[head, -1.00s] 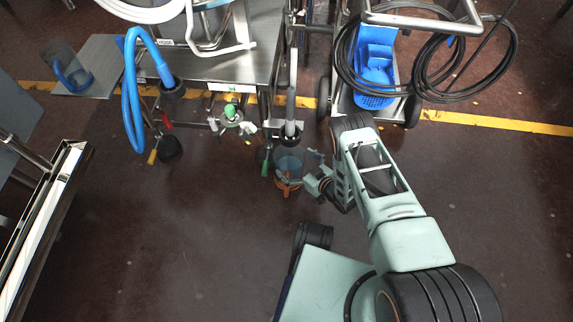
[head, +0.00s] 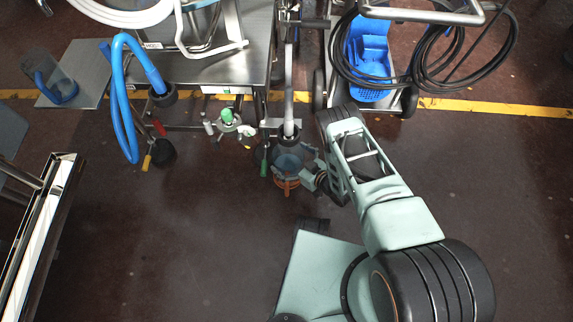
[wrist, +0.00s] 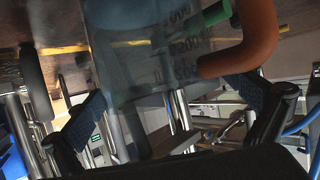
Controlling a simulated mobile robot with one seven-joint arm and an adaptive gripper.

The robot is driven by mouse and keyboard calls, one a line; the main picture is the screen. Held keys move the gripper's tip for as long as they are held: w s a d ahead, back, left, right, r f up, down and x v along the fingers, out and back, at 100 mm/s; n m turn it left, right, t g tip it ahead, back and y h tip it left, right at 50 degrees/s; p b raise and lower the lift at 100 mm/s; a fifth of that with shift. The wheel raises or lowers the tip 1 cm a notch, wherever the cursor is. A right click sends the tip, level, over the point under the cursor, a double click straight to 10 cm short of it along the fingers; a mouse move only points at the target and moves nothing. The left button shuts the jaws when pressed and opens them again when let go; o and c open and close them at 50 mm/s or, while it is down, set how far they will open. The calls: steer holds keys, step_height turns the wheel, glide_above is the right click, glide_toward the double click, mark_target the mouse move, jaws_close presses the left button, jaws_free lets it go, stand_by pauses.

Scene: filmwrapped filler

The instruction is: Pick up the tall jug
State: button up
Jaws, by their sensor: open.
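A translucent grey-blue jug (head: 287,161) with an orange handle is at my gripper in the head view, partly covered by it. In the wrist view the jug (wrist: 140,60) fills the upper middle, with printed markings and its orange handle (wrist: 245,50) at upper right. My gripper (wrist: 182,108) is open, with one dark finger low on each side of the picture and the jug's clear wall between or just beyond them. Contact cannot be told. Another clear jug (head: 50,79), with a blue handle, stands on a metal shelf at far left.
A steel table (head: 215,60) with a blue hose (head: 120,90) stands behind and left. A cart with a blue bucket (head: 368,60) and black cable coils stands behind my arm. A grey post (head: 289,90) is close behind the orange-handled jug.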

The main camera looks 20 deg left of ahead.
steer(key=c, duration=1.7)
steer(key=shift+w+r, duration=0.15)
steer(key=shift+r, duration=0.05)
steer(key=shift+c, duration=1.2)
steer(key=shift+a, duration=0.1)
